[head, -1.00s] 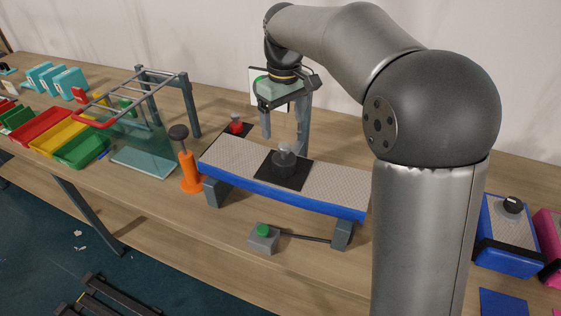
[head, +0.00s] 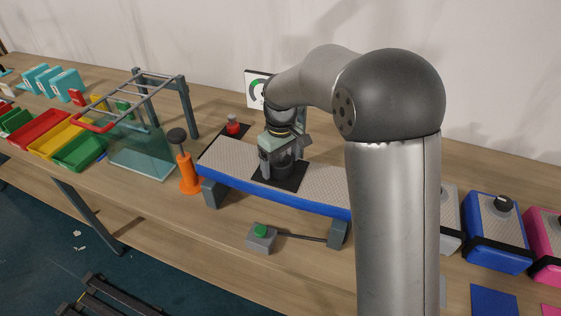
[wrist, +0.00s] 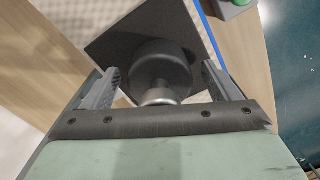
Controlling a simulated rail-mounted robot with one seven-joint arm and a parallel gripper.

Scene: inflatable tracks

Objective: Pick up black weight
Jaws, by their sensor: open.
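The black weight (wrist: 160,68) is a dark cylinder with a silver knob on top. It stands upright on a black square mat (wrist: 112,32) on the grey textured top of the blue-edged bench (head: 226,160). In the head view my gripper hides much of the weight. My gripper (wrist: 163,78) is open, with one finger on each side of the weight. In the head view my gripper (head: 280,168) is lowered right at the weight. I cannot tell whether the fingers touch it.
An orange post with a dark knob (head: 187,168) stands just left of the bench. A grey box with a green button (head: 261,236) lies in front. A glass-sided rack (head: 140,150) and coloured bins (head: 80,150) stand left.

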